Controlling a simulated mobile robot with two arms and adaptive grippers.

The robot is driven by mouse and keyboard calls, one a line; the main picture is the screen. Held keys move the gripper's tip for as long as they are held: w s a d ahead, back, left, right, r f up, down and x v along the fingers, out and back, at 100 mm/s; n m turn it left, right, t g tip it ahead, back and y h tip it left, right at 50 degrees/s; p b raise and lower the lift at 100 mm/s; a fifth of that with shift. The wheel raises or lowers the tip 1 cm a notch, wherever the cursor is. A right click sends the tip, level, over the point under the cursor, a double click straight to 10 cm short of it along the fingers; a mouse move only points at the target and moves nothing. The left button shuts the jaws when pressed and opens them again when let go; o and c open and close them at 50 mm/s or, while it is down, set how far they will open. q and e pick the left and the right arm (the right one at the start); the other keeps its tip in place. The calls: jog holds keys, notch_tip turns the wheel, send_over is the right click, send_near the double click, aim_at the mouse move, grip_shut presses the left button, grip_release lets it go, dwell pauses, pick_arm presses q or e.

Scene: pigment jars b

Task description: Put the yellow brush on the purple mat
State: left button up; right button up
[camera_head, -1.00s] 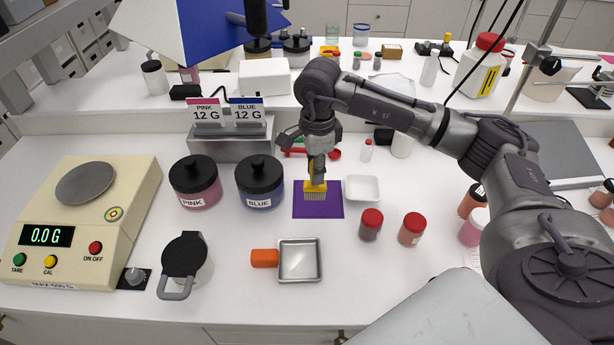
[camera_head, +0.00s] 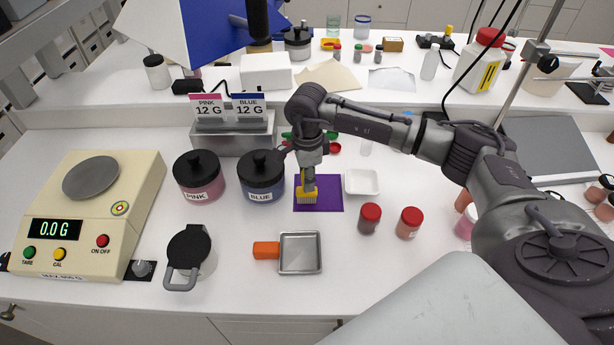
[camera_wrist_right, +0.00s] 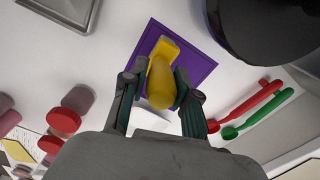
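The yellow brush (camera_head: 307,195) is upright, bristles down, over the left part of the purple mat (camera_head: 330,195). I cannot tell whether the bristles touch the mat. My right gripper (camera_head: 308,177) is shut on the brush's handle from above. In the right wrist view, the yellow handle (camera_wrist_right: 161,88) sits between the two fingers of my right gripper (camera_wrist_right: 161,75), and the purple mat (camera_wrist_right: 200,65) shows behind it. My left gripper is not in view.
The blue jar (camera_head: 262,178) stands close to the mat's left, with the pink jar (camera_head: 199,177) beyond. A white dish (camera_head: 362,182) is right of the mat. Two red-capped jars (camera_head: 370,219) (camera_head: 409,223) and a metal pan (camera_head: 300,254) stand nearer the front.

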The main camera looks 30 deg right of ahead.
jog(key=shift+o, duration=1.2)
jog(key=shift+r, duration=0.4)
notch_tip(320, 180, up, 6)
jog(key=shift+r+b, duration=0.1)
jog(key=shift+b, duration=0.95)
jog(key=shift+r, duration=0.4)
